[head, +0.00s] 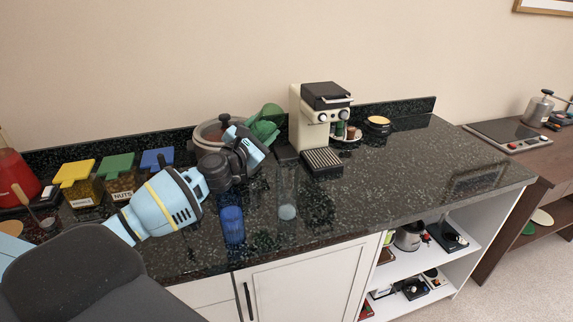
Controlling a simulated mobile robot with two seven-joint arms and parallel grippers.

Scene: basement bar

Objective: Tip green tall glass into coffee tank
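A green object, which looks like the green tall glass (268,116), is tilted above the counter, left of the coffee machine (308,118). My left gripper (260,138) reaches up and right to it and seems shut on it; the fingers partly hide the contact. The coffee machine is cream with a black top (326,94) and a black drip tray. I cannot make out its coffee tank as a separate part. The glass is beside the machine, apart from its top. My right gripper is out of view.
A blue glass (231,222) and a clear glass (287,190) stand near the counter's front edge. A lidded pot (212,130) is behind my wrist. Lidded jars (118,175) and a red kettle (17,168) are at left. The right half of the counter (430,170) is mostly clear.

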